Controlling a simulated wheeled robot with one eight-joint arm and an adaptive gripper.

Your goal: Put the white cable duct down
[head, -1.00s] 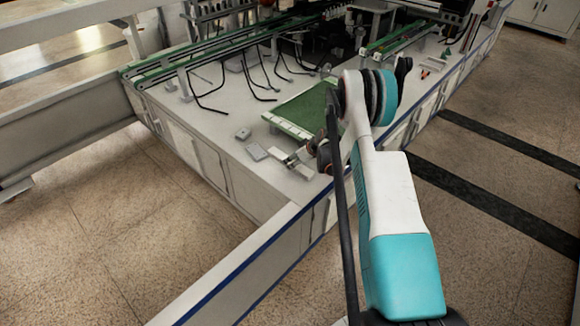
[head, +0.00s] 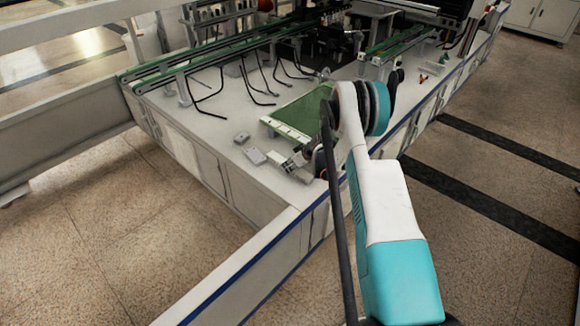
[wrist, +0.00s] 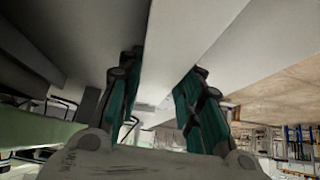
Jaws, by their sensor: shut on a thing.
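In the wrist view my gripper (wrist: 162,78) has its two dark and teal fingers on either side of a long, pale grey-white piece, which I take to be the white cable duct (wrist: 183,38). The gripper is shut on it. The duct runs from between the fingers to the top edge of the view. In the head view my arm reaches over the near corner of the white bench (head: 225,145), and its forearm hides most of the gripper. I cannot tell the duct clearly there, nor whether it touches the bench.
A green board (head: 298,113) with a pale front strip lies on the bench beside my arm. Small grey blocks (head: 255,156) sit near the front edge. Black bent rods (head: 262,92) and a green-edged rail (head: 205,58) stand further back. Bare bench top shows left of the blocks.

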